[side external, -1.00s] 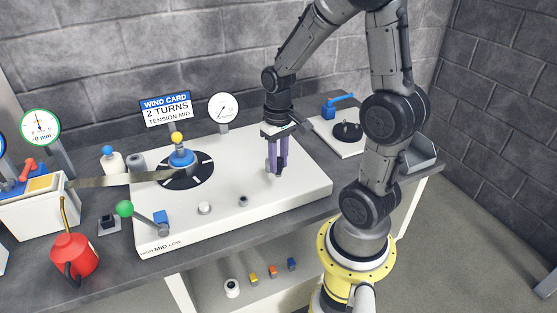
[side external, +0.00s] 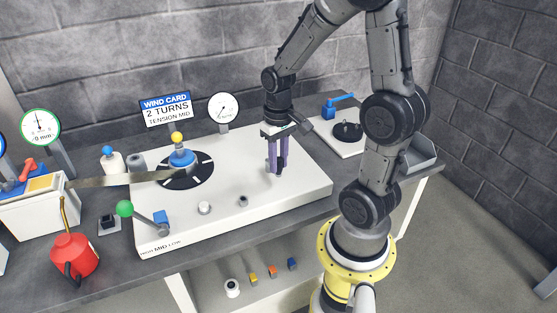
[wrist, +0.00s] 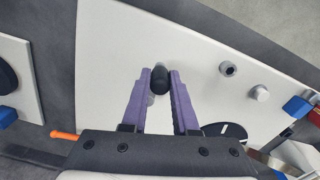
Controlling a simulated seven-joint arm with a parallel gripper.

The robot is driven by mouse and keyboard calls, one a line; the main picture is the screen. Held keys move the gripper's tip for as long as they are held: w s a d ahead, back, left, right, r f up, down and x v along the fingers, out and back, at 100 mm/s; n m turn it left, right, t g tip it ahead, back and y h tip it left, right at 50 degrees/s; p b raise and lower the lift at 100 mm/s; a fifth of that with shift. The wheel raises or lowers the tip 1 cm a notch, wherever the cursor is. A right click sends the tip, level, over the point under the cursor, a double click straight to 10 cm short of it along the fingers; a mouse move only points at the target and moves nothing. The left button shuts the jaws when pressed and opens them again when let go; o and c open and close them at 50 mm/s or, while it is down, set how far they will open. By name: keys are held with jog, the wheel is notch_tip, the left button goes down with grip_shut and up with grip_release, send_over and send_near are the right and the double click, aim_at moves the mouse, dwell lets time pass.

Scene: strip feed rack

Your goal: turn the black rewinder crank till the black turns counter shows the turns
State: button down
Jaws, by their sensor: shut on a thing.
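My gripper (side external: 276,171) stands upright over the right part of the white rewinder deck (side external: 295,190). Its purple fingers are shut on a black knob (wrist: 159,80), which shows between the fingertips in the wrist view. I take this knob to be the handle of the black crank; the crank's arm is hidden. In the side view the fingers hide the knob. A small dark round fitting (side external: 243,201) sits on the deck left of my gripper. I cannot tell if it is the turns counter, and no count is readable. A card (side external: 166,109) reads "2 TURNS, TENSION MID".
A black reel (side external: 203,175) with a blue hub and yellow knob takes a strip from the left. A green-ball lever (side external: 124,208) is near the HIGH MID LOW marks. A gauge (side external: 223,107) stands behind. A blue-handled unit (side external: 345,130) is at right, a red can (side external: 74,256) at left.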

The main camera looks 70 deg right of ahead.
jog(key=shift+d+r, duration=0.1)
